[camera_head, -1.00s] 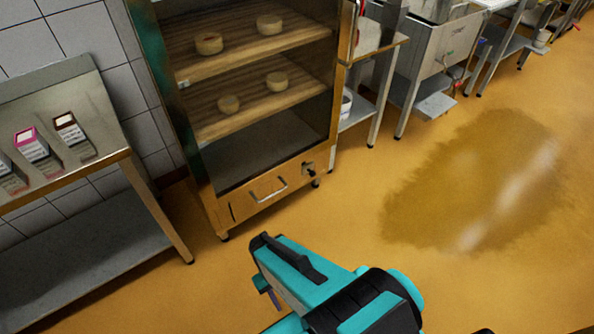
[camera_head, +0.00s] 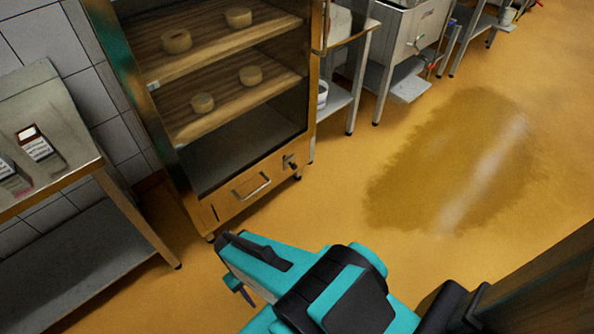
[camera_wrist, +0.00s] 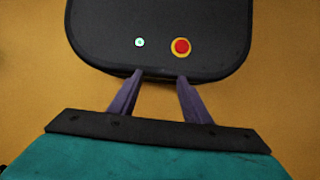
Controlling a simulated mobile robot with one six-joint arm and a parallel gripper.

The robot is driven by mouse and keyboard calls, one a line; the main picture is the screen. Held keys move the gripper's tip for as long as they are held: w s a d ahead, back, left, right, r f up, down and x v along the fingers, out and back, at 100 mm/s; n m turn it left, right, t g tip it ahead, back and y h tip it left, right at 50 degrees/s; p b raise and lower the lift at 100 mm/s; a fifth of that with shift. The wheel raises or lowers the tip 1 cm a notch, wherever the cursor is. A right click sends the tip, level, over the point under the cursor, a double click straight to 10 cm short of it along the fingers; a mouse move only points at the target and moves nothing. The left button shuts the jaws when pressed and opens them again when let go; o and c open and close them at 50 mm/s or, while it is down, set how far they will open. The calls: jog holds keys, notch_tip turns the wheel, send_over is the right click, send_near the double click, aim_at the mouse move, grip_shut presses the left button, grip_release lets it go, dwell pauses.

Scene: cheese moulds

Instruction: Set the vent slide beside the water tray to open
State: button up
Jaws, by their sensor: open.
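The cabinet (camera_head: 205,190) stands ahead with open shelves over a bottom panel. On that panel is a drawer front with a bar handle (camera_head: 251,186), which looks like the water tray. Right of the handle is a small dark knob or lever (camera_head: 290,162), likely the vent slide; its setting is too small to tell. A narrow dark slot shows at the panel's left end. My gripper (camera_head: 246,296) is low in front of the cabinet, apart from it, mostly hidden by my arm. In the wrist view my gripper (camera_wrist: 160,76) has its two purple fingers apart, with nothing between them.
Several round cheeses (camera_head: 251,76) sit on the cabinet's shelves. A steel table (camera_head: 60,140) with small boxes (camera_head: 34,142) is at left. Steel benches (camera_head: 385,60) stand at back right. A wet patch (camera_head: 450,165) lies on the floor. A brown surface (camera_head: 550,285) edges in at lower right.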

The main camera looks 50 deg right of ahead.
jog(key=w+f+m+t+y+b, duration=0.4)
jog(key=w+f+m+y+b, duration=0.2)
jog(key=w+f+m+b, duration=0.4)
jog(key=w+d+f+m+t+y+b, duration=0.2)
jog(key=w+d+m+t+b, duration=0.7)
jog(key=w+d, duration=0.5)
jog(key=w+d+m+t+h+b, duration=0.3)
jog(key=d+m+t+b, duration=0.5)
jog(key=d, duration=1.3)
jog(key=s+d+r+m+t+h+b, duration=0.1)
jog(key=s+d+m+h+b, duration=0.2)
jog(key=d, duration=0.6)
jog(key=s+d+r+m+t+h+b, duration=0.1)
jog(key=s+d+m+h+b, duration=0.2)
jog(key=d+m, duration=0.3)
jog(key=d, duration=0.4)
jog(key=shift+s+r, duration=0.4)
jog(key=shift+w+b, duration=0.1)
jog(key=shift+b, duration=0.2)
